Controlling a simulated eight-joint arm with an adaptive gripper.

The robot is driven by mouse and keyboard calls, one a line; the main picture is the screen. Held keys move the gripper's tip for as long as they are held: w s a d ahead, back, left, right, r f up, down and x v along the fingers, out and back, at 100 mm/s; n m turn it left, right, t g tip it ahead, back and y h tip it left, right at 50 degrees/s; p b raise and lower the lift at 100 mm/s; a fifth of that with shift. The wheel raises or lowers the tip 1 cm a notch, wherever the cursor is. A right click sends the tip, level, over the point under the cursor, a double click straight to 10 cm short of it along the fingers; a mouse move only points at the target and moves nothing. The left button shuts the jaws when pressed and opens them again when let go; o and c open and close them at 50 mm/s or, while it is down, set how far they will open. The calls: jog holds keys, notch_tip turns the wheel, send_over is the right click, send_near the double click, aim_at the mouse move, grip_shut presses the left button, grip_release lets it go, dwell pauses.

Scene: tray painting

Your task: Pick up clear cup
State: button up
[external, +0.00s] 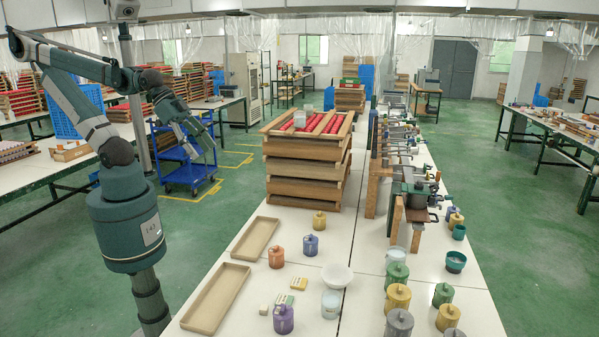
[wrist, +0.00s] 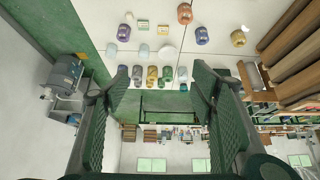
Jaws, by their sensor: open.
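No cup can be told as clear for certain. A pale, whitish bowl-like cup (external: 336,275) stands on the white table, with a pale blue cup (external: 331,303) just in front of it. Another pale cup (external: 396,256) stands further right. A small clear-looking container (external: 300,119) sits on top of the stacked trays. My gripper (external: 207,144) is raised at the left, well apart from these cups. In the wrist view my gripper (wrist: 157,86) has its fingers wide apart with nothing between them; pale vessels (wrist: 144,50) show beyond.
Orange (external: 276,257), purple (external: 283,319) and several other coloured jars stand around the pale cups. Two shallow trays (external: 215,299) lie along the left table edge. A tall stack of wooden trays (external: 305,189) rises behind. Small blocks (external: 299,284) lie nearby.

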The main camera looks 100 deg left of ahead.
jog(key=shift+o, duration=0.5)
jog(key=shift+f, duration=0.1)
jog(key=n+h+b, duration=0.9)
jog(key=n+b, duration=1)
jog(key=b, duration=0.2)
send_over(328, 291)
jog(key=s+a, duration=0.2)
jog(key=s, duration=0.7)
notch_tip(328, 291, down, 33)
jog(key=w+f+n+h+b, duration=0.1)
jog(key=w+f, duration=0.1)
jog(key=f, duration=0.3)
jog(key=w+a+f+n+h+b, duration=0.1)
jog(key=w+f+n+b, duration=0.1)
jog(key=f, duration=0.3)
jog(key=w+f+n+b, duration=0.1)
jog(key=w+f+b, duration=0.1)
jog(key=f, duration=0.3)
jog(key=shift+w+a+n+h, duration=0.3)
jog(key=shift+w+a+h, duration=0.1)
jog(key=shift+w, duration=0.15)
jog(key=shift+d+f, duration=0.1)
jog(key=shift+d, duration=0.05)
